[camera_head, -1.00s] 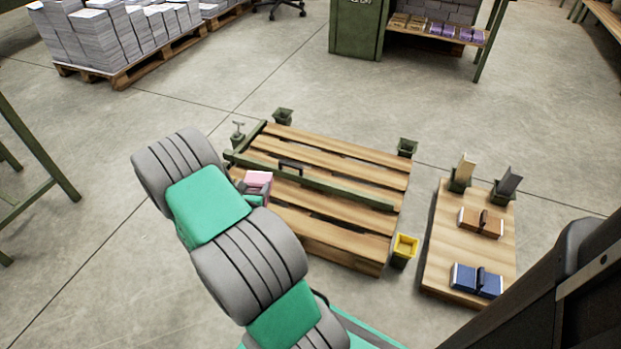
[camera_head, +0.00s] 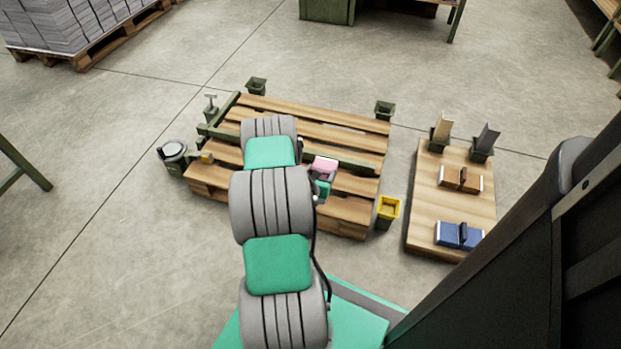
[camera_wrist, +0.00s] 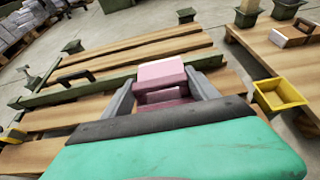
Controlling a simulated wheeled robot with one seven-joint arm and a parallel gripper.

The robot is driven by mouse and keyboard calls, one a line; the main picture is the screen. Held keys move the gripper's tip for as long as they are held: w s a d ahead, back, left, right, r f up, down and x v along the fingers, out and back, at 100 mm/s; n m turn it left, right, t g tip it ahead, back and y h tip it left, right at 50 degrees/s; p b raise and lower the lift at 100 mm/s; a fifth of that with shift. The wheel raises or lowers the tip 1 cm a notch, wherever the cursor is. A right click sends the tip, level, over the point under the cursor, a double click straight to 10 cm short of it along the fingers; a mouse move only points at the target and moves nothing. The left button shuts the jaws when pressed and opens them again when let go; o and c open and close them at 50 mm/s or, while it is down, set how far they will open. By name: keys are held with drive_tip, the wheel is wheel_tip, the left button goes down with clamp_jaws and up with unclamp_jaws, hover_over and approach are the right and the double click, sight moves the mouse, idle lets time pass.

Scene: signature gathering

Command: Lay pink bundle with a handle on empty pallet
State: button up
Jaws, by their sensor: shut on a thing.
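The pink bundle (camera_head: 324,166) is in my gripper, over the right part of the wooden pallet (camera_head: 340,118). In the wrist view the pink bundle (camera_wrist: 160,76) sits between the two grey fingers of my gripper (camera_wrist: 160,98), which is shut on it. Its handle is not clearly visible. The pallet's slats (camera_wrist: 142,58) show beneath and beyond it, with no other bundle in sight on them. A green bar (camera_wrist: 110,77) with a black handle lies across the slats. I cannot tell whether the bundle touches the pallet. My arm hides the pallet's middle.
A yellow bin (camera_head: 388,210) stands at the pallet's right corner. A wooden board (camera_head: 425,215) further right holds a brown bundle (camera_head: 460,179) and a blue bundle (camera_head: 459,235). Green bins (camera_head: 257,86) stand behind the pallet. A round grey-topped object (camera_head: 174,151) stands at its left.

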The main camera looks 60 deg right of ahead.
drive_tip(key=w+d+f+b, duration=0.1)
drive_tip(key=f, duration=0.1)
drive_tip(key=w+d+f+b, duration=0.1)
drive_tip(key=w+f+b, duration=0.1)
drive_tip(key=f, duration=0.1)
drive_tip(key=shift+w+d+f, duration=0.35)
drive_tip(key=shift+w+d, duration=0.05)
drive_tip(key=f, duration=0.1)
drive_tip(key=f+b, duration=0.1)
drive_tip(key=f, duration=0.1)
drive_tip(key=shift+w+d+f+b, duration=0.15)
drive_tip(key=shift+w+f+b, duration=0.15)
drive_tip(key=shift+b, duration=0.1)
drive_tip(key=shift+r, duration=0.2)
drive_tip(key=shift+f, duration=0.15)
drive_tip(key=o, duration=1.3)
drive_tip(key=shift+s+f, duration=0.1)
drive_tip(key=shift+c, duration=0.2)
drive_tip(key=o, duration=0.5)
drive_tip(key=shift+c, duration=0.2)
